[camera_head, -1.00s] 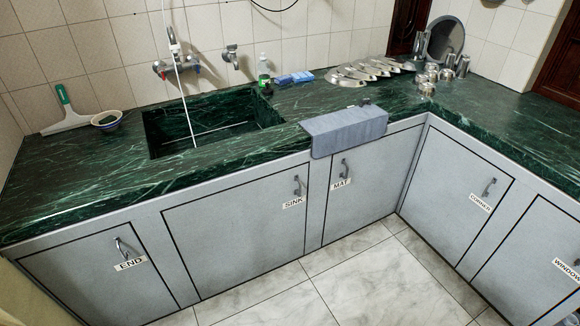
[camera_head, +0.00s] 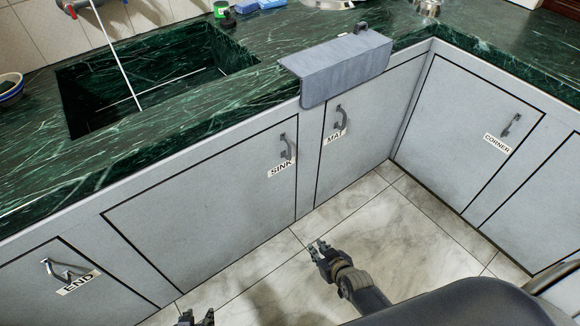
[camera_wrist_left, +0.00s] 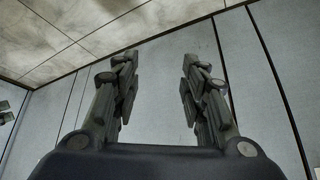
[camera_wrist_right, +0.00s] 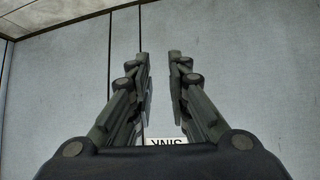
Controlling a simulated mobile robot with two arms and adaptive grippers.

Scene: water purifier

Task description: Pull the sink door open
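The sink door (camera_head: 215,215) is a grey panel below the sink, shut flush with the cabinet front. Its dark handle (camera_head: 287,146) is near its upper right corner, above the white SINK label (camera_head: 281,168). My right gripper (camera_head: 318,247) is below and in front of the handle, apart from it. In the right wrist view its fingers (camera_wrist_right: 160,55) are apart with nothing between them; the SINK label (camera_wrist_right: 167,142) shows upside down, and the handle is not visible. My left gripper (camera_head: 197,318) is at the bottom edge, open and empty, facing grey panels in its wrist view (camera_wrist_left: 155,65).
The END door (camera_head: 75,290), MAT door (camera_head: 365,135) and CORNER door (camera_head: 475,130) are shut. A grey mat (camera_head: 340,70) hangs over the counter edge above the MAT door. The tiled floor (camera_head: 370,220) in front of the cabinets is clear.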

